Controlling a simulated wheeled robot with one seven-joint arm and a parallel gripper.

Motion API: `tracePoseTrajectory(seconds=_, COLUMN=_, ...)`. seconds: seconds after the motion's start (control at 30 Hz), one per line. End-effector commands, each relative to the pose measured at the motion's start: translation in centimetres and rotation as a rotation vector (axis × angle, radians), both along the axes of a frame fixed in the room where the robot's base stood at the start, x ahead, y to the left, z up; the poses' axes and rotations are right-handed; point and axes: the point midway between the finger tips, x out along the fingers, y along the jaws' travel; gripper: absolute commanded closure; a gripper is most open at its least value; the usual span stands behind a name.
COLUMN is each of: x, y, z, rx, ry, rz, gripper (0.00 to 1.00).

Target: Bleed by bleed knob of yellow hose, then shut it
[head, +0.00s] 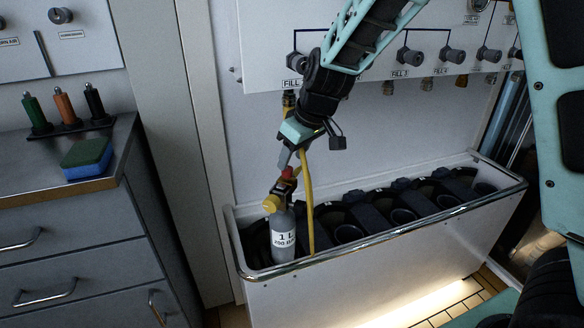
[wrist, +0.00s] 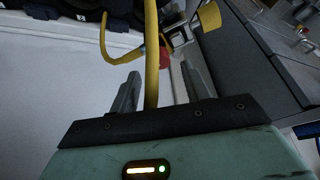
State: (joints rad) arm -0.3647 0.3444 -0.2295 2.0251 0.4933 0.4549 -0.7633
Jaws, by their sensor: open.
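The yellow hose (head: 307,195) hangs from the fill panel (head: 275,60) down into the trough, beside the grey cylinder (head: 284,232) marked 1 L. A red knob (head: 288,173), which looks like the bleed knob, sits at the fitting on top of the cylinder. A yellow knob (head: 271,203) is on the cylinder's valve. My gripper (head: 291,159) is open just above the red knob. In the wrist view the hose (wrist: 152,50) crosses between my fingers (wrist: 160,92), and the red knob (wrist: 165,58) shows beyond them, partly behind the hose. I cannot tell whether a finger touches the hose.
The white trough (head: 390,235) has a metal rim rail and several dark empty holders. A cabinet (head: 75,230) stands at left, with a sponge (head: 87,157) and a rack of coloured pens or tools (head: 70,125) on top. Several grey panel knobs (head: 410,56) are near my arm.

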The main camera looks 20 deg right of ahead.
Motion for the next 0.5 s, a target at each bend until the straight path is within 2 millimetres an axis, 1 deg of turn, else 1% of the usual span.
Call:
tracePoseTrajectory(seconds=0.03, x=0.2, y=0.1, z=-1.0, rx=-0.001, ry=0.003, rz=0.0, gripper=0.53)
tracePoseTrajectory(seconds=0.2, x=0.9, y=0.5, z=-2.7, rx=0.0, ry=0.001, rz=-0.001, gripper=0.53)
tracePoseTrajectory(seconds=0.3, x=1.1, y=0.6, z=-3.2, rx=0.0, ry=0.001, rz=-0.002, gripper=0.53)
tracePoseTrajectory(seconds=0.5, x=1.2, y=0.6, z=-3.3, rx=0.0, ry=0.0, rz=-0.001, gripper=0.53)
